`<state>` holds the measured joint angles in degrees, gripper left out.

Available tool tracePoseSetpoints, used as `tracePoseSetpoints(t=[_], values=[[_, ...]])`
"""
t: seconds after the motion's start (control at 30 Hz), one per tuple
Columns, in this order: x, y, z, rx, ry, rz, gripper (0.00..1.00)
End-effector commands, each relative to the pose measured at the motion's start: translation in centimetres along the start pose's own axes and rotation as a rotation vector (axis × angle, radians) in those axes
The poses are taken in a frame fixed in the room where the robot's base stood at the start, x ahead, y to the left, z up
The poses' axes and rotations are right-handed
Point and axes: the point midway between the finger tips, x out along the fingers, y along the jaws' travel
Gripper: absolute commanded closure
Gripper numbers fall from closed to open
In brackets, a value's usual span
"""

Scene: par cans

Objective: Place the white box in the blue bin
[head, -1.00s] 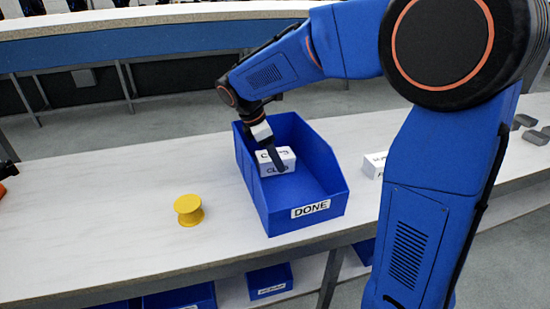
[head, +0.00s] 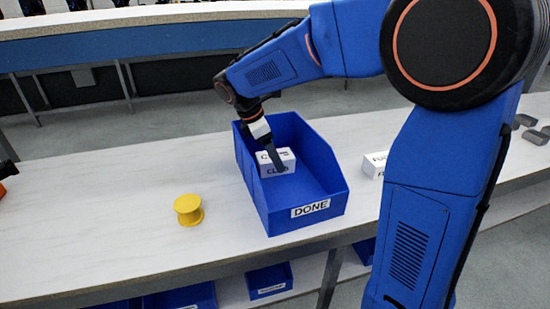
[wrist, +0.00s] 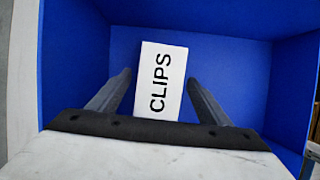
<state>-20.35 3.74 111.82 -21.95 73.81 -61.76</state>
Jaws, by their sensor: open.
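The white box (head: 281,167), lettered "CLIPS", sits inside the blue bin (head: 325,191), toward its back left. The bin carries a "DONE" label on its front and stands on the white table. My gripper (head: 276,168) reaches down into the bin at the box. In the wrist view, the white box (wrist: 160,75) lies between the two dark fingers of my gripper (wrist: 163,85), with a gap visible on each side. The fingers are open. The box's lower end is hidden behind the gripper's body in that view.
A yellow spool (head: 188,210) stands on the table left of the bin. Another white box (head: 376,165) is right of the bin, partly hidden by my arm. Grey parts (head: 534,136) lie at the far right. The table's left part is mostly clear.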

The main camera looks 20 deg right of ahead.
Motion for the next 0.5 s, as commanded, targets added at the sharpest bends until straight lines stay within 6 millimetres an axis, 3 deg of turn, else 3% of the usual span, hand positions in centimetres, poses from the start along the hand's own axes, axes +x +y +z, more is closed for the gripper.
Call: tracePoseSetpoints(t=[0.3, 0.5], values=[[-6.2, 0.0, 0.0, 0.0, 0.002, 0.003, 0.28], [-9.2, 0.0, 0.0, 0.001, 0.002, 0.002, 0.28]])
